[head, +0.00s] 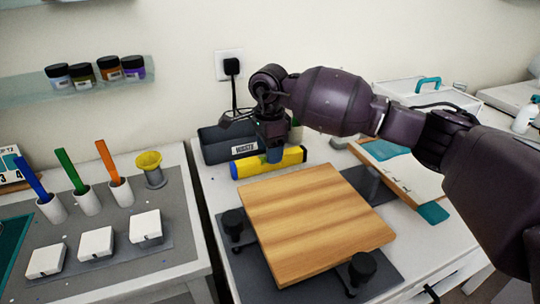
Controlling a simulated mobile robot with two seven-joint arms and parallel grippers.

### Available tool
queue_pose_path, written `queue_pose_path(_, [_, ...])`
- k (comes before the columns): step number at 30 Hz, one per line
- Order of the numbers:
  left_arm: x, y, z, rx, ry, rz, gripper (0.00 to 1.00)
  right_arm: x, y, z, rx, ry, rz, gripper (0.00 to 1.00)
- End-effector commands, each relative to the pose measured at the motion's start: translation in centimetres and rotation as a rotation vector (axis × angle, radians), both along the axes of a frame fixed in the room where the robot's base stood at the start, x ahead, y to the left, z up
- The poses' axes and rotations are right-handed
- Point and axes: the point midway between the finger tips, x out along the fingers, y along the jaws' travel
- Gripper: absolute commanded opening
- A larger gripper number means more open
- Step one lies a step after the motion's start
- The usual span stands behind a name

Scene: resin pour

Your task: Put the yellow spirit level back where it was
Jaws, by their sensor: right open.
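The yellow spirit level (245,169) lies on the white bench top behind the wooden board, in front of the dark bin marked "WASTE". The jaws are open. I cannot tell whether the fingers touch the level. My left gripper is out of view.
The wooden board (310,215) sits over a dark base with black knobs (361,267). The waste bin (217,144) stands close behind the level. Cups with coloured sticks (87,203) and white blocks (96,243) stand on the left bench, across a gap.

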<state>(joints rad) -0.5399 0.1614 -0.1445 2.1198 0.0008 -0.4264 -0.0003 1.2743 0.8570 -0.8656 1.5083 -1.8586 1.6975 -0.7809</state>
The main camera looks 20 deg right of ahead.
Motion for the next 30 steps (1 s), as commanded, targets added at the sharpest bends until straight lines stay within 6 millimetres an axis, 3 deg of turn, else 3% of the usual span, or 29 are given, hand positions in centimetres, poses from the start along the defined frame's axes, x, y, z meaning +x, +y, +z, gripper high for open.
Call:
queue_pose_path(3, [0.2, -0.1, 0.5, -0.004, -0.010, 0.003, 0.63, 0.0, 0.0, 3.0, -0.001, -0.007, 0.000, 0.55])
queue_pose_path(12, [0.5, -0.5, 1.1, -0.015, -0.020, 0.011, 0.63, 0.0, 0.0, 7.9, -0.001, -0.004, 0.000, 0.55])
queue_pose_path(19, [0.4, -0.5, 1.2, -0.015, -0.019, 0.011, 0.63, 0.0, 0.0, 9.5, 0.000, -0.001, 0.000, 0.55])
queue_pose_path(30, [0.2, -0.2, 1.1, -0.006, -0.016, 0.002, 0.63, 0.0, 0.0, 9.5, 0.000, 0.000, 0.000, 0.55])
